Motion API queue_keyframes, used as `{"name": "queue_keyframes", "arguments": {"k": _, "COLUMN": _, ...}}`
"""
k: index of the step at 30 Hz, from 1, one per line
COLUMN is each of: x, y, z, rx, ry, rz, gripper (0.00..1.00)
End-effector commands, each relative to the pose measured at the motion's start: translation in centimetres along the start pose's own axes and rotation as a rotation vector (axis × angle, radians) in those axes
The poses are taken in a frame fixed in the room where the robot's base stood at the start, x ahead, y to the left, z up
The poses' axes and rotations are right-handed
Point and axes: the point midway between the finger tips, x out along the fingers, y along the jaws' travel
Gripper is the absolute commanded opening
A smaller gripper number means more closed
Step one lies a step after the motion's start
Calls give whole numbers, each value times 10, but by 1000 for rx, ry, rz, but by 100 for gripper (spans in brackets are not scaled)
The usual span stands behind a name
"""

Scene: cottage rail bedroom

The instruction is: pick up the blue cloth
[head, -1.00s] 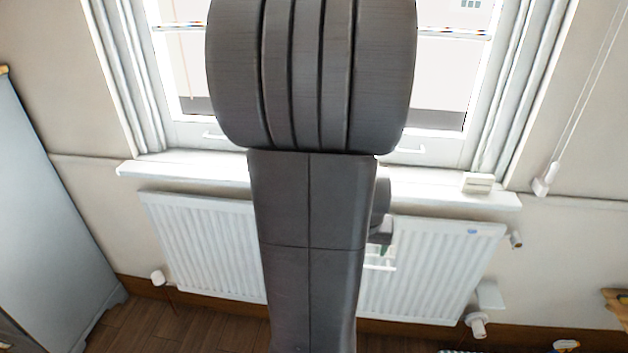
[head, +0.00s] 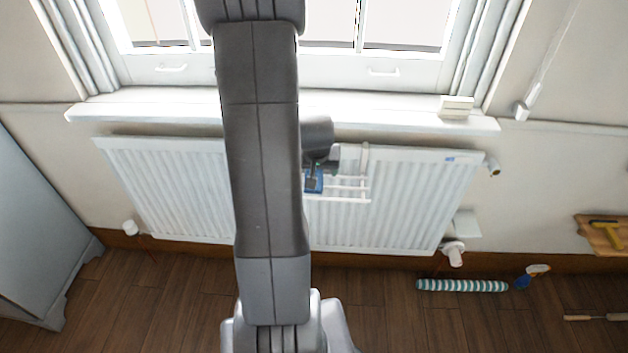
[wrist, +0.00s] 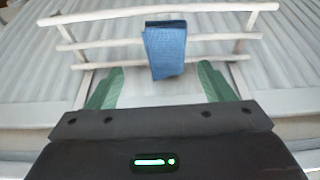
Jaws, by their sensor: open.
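The blue cloth (wrist: 165,52) hangs folded over a bar of a white rail rack on the radiator, ahead of my gripper in the wrist view. In the head view a small part of the cloth (head: 314,180) shows just right of my arm; the rest is hidden. My gripper (wrist: 160,80) is open, its two green fingers apart and empty. The cloth's lower end hangs between and just beyond the fingertips in the picture; I cannot tell whether they touch. The rail rack (wrist: 215,37) has several bars and also shows in the head view (head: 350,200).
The white radiator (head: 410,195) stands under the windowsill (head: 400,113), which holds a small white box (head: 456,107). A striped roll (head: 462,286) and a blue brush (head: 532,275) lie on the floor at right. A grey cabinet (head: 40,230) stands at left. Open wooden floor lies in front.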

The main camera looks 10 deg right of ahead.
Motion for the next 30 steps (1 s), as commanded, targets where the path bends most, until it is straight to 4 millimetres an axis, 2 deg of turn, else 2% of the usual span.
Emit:
{"name": "queue_keyframes", "arguments": {"k": 5, "x": 9, "y": -2, "z": 0, "rx": 0, "ry": 0, "rz": 0, "gripper": 75}}
{"name": "queue_keyframes", "arguments": {"k": 15, "x": 50, "y": -8, "z": -3, "rx": 1, "ry": -2, "rz": -1, "gripper": 75}}
{"name": "queue_keyframes", "arguments": {"k": 25, "x": 54, "y": -8, "z": -3, "rx": 0, "ry": 0, "rz": -2, "gripper": 75}}
{"name": "queue_keyframes", "arguments": {"k": 26, "x": 54, "y": -8, "z": -3, "rx": 0, "ry": 0, "rz": -2, "gripper": 71}}
{"name": "queue_keyframes", "arguments": {"k": 30, "x": 54, "y": -8, "z": -3, "rx": 0, "ry": 0, "rz": -2, "gripper": 43}}
